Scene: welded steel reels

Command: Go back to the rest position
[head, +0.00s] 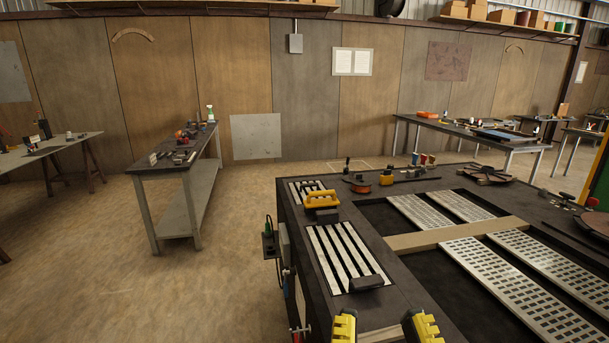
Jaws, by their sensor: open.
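My gripper (382,326) shows at the bottom edge of the head view as two yellow-and-black fingers set wide apart. The fingers appear over the near left corner of a dark steel workbench (400,298). The rest of my arm is out of the picture.
The workbench bears a slotted plate (335,262), a black block (366,283), a yellow-handled tool (322,200), an orange reel (360,187) and perforated panels (480,262). A grey side bench (185,170) stands to the left. The floor (120,270) between is clear.

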